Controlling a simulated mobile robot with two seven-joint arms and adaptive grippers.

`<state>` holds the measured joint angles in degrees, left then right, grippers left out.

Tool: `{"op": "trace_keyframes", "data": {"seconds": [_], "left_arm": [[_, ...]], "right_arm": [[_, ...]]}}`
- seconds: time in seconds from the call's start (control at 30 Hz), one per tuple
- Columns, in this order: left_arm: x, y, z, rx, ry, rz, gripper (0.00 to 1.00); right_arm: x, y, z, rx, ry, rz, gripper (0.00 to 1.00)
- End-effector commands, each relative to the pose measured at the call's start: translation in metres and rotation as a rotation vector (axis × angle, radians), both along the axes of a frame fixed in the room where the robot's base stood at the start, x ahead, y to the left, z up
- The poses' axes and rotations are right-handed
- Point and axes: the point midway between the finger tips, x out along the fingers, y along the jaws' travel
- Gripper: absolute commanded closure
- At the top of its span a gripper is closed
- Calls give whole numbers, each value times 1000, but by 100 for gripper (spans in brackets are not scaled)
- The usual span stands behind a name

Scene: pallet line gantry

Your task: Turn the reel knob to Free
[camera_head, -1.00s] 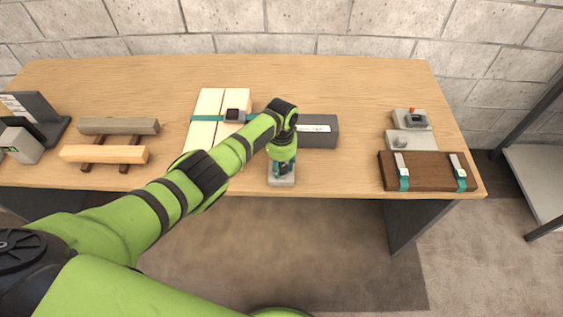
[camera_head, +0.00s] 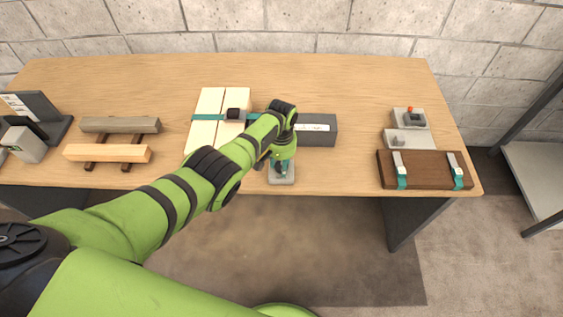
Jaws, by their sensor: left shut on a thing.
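A small grey block with a teal part, which looks like the reel (camera_head: 283,181), sits near the front edge of the table, at the middle. My left gripper (camera_head: 281,167) points down onto it from above and is shut on its knob. The knob itself is hidden by the fingers and wrist, so its marking and setting cannot be read. My right gripper is not in view.
Behind the reel lies a dark grey box (camera_head: 322,132) with a white label. To the left, a teal strap (camera_head: 210,118) crosses pale boards (camera_head: 208,104). Wooden beams (camera_head: 107,153) lie further left. A brown board (camera_head: 427,168) with clips and grey devices (camera_head: 408,117) stand at right.

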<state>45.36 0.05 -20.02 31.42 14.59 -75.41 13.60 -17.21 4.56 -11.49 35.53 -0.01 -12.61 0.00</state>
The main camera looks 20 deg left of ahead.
Motion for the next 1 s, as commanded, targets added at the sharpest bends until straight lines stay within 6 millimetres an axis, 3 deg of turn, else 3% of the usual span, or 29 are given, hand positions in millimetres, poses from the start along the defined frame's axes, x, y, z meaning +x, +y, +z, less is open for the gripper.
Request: {"op": "trace_keyframes", "data": {"seconds": [0.63,0.67,0.7,1.0], "left_arm": [[-1,1,-1,2,4,49,92],[-1,1,-1,1,4,49,48],[-1,1,-1,1,4,49,36],[0,0,0,0,2,47,36]], "right_arm": [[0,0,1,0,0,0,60],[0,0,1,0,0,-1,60],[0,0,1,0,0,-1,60],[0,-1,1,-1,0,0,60]]}}
